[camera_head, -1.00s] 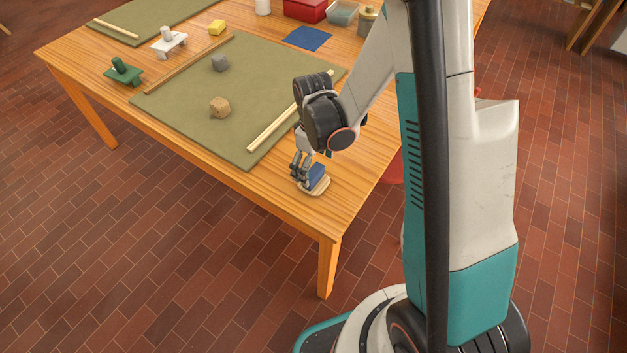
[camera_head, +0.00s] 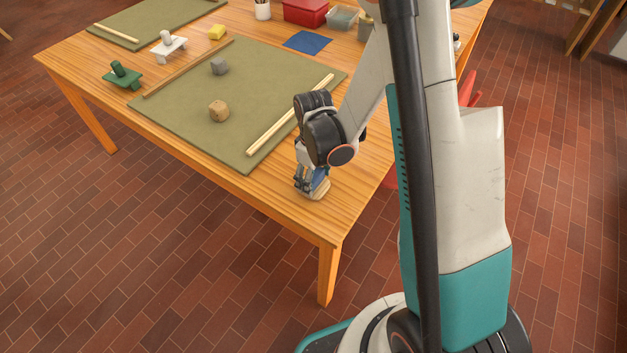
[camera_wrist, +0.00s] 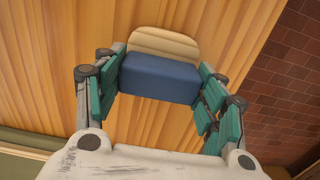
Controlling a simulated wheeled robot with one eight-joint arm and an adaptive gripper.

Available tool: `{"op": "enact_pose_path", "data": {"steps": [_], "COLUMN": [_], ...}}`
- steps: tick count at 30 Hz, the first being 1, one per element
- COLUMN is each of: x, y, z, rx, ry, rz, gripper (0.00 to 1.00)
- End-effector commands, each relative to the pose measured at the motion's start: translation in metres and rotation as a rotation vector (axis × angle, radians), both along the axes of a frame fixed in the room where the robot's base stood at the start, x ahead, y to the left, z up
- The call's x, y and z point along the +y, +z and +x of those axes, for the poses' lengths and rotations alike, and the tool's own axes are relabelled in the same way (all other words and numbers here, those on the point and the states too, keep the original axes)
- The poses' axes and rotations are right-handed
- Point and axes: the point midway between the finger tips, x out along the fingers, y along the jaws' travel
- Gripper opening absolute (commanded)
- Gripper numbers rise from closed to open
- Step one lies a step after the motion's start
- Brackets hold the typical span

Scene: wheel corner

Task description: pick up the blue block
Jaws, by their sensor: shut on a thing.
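The blue block (camera_wrist: 160,78) is a dark blue box between the teal finger pads of my gripper (camera_wrist: 162,82) in the wrist view. The pads touch both of its ends, so my gripper is shut on it. A pale wooden piece with a rounded edge (camera_wrist: 163,43) shows just beyond the block. In the head view my gripper (camera_head: 310,185) points down near the table's front corner, with the blue block (camera_head: 321,184) partly hidden by the fingers. The pale piece (camera_head: 317,194) lies under or beside the block; I cannot tell if they touch.
A red box (camera_head: 305,12) stands at the back. The wooden table (camera_head: 290,208) is bare around the corner.

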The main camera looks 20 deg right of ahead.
Motion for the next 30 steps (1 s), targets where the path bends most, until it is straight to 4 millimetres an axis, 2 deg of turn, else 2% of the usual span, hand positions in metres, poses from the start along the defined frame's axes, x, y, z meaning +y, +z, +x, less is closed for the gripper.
{"op": "enact_pose_path", "data": {"steps": [5,11,14,24,30], "x": [0.000,0.000,0.000,0.000,0.000], "y": [0.005,0.028,0.049,0.143,0.180], "z": [0.000,0.000,0.000,-0.001,0.000], "rx": [0.000,0.000,0.000,0.000,0.000], "ry": [0.000,0.000,0.000,0.000,0.000], "rz": [0.000,0.000,0.000,0.000,0.000], "gripper": [0.37,0.37,0.37,0.37,0.37]}}
